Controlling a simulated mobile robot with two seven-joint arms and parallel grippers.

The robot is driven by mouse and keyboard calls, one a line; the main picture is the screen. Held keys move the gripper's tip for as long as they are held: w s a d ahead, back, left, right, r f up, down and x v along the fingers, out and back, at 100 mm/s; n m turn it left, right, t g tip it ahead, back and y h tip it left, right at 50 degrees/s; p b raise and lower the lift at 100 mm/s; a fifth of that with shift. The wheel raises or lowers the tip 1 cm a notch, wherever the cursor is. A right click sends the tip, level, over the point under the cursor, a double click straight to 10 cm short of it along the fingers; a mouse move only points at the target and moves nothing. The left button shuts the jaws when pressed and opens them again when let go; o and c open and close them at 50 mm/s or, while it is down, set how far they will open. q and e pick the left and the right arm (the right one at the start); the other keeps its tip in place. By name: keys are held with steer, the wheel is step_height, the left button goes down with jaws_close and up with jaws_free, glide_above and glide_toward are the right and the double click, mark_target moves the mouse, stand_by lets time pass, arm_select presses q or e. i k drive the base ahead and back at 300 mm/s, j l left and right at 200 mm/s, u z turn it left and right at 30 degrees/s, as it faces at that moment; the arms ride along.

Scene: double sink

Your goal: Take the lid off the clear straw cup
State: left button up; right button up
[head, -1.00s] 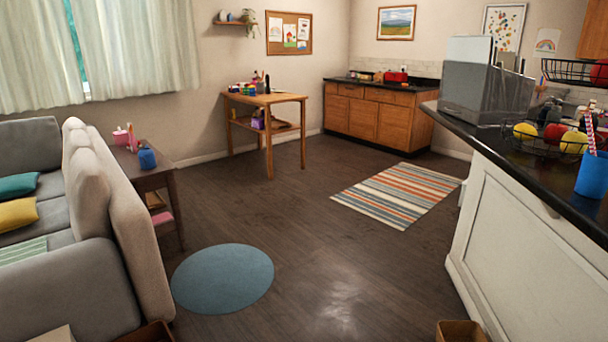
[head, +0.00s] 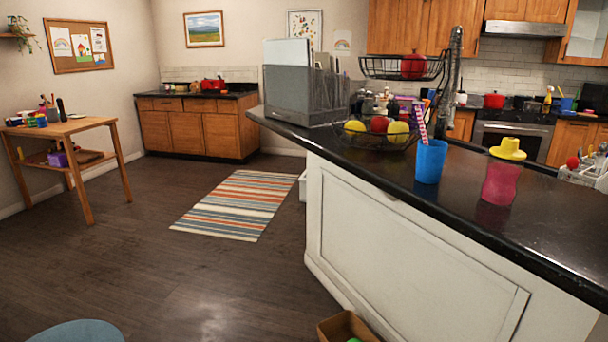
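On the dark counter at the right stands a see-through pink cup (head: 500,185) with a yellow lid (head: 508,149) that has a raised spout. The lid sits on top of the cup. To its left stands a blue cup (head: 431,162) with a pink-and-white striped straw (head: 421,124) leaning out of it; I see no lid on it. I cannot make out a colourless clear cup with a straw. Neither of my grippers is in view.
The counter (head: 545,222) has bare room around the pink cup. A two-tier wire basket (head: 372,139) with fruit and a grey file holder (head: 300,97) stand farther left. A brown box (head: 345,326) is on the floor by the white counter base. The striped rug (head: 238,204) lies on open floor.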

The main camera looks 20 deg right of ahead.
mark_target(508, 148)
steer(key=i+j+z, duration=0.1)
steer(key=i+z, duration=0.15)
steer(key=z, duration=0.2)
steer(key=i+j+z, duration=0.25)
steer(key=z, duration=0.25)
